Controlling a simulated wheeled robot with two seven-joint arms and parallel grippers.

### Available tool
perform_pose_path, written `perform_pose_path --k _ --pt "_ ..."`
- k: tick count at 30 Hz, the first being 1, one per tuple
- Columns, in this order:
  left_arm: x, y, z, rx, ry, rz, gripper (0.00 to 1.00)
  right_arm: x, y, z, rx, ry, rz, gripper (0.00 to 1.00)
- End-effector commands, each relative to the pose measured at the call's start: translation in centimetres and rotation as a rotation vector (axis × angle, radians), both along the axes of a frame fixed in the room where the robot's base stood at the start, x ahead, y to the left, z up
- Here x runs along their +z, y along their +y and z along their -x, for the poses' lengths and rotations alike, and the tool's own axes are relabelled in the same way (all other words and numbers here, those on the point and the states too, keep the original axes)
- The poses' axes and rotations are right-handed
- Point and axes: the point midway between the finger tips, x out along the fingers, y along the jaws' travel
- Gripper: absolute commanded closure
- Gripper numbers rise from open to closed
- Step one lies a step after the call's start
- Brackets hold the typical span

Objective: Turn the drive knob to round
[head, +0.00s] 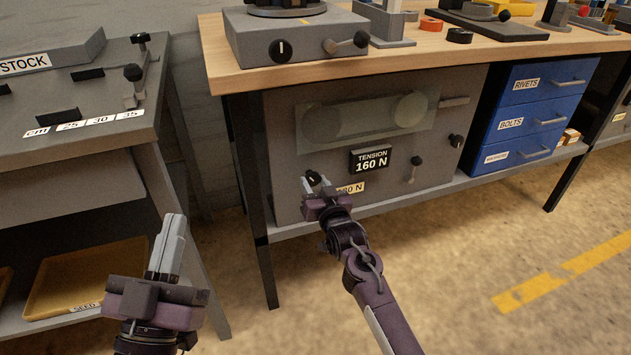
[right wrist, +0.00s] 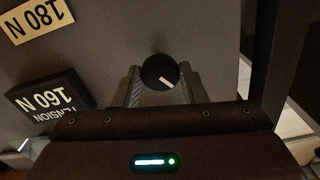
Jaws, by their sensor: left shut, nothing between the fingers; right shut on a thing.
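My right gripper (head: 317,184) is shut on a small round black knob (head: 313,177) low on the left of the grey machine front (head: 290,135). In the right wrist view the fingers (right wrist: 161,86) sit on either side of the knob (right wrist: 158,70). Its white pointer line slants toward the lower right of that view. No lettering naming the knob is readable. My left gripper (head: 174,222) is shut and empty, in front of the left bench.
A TENSION 160 N sign (head: 370,160) and a 180 N plate (head: 350,188), partly hidden in the head view, are beside my right gripper. A lever (head: 415,168) and another black knob (head: 456,141) are farther right. Blue drawers (head: 535,105) stand beyond. The floor in front is clear.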

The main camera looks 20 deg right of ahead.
Motion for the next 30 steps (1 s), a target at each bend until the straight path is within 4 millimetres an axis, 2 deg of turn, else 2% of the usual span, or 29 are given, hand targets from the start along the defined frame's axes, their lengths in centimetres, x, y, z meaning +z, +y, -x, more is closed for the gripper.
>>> perform_pose_path --k 3,6,16,17,21,30 --pt "-2.1 -0.4 -0.6 -0.003 0.099 -0.04 1.0 0.1 0.0 0.0 -0.001 0.002 -0.016 0.85" --pt "-3.0 -0.5 -0.8 -0.004 0.141 -0.057 1.0 0.0 0.0 0.0 -0.001 0.001 -0.021 0.85" --pt "-3.3 -0.5 -0.9 -0.004 0.149 -0.061 1.0 0.0 0.0 0.0 0.0 0.001 -0.023 0.85" --pt "-3.3 -0.5 -0.8 -0.004 0.149 -0.061 1.0 0.0 0.0 0.0 0.0 0.001 -0.022 0.58" --pt "-3.3 -0.5 -0.8 -0.004 0.148 -0.06 1.0 0.0 0.0 0.0 0.0 0.001 -0.022 0.41" --pt "-3.2 -0.5 -0.9 -0.004 0.148 -0.06 1.0 0.0 0.0 0.1 0.0 0.001 -0.022 0.41"
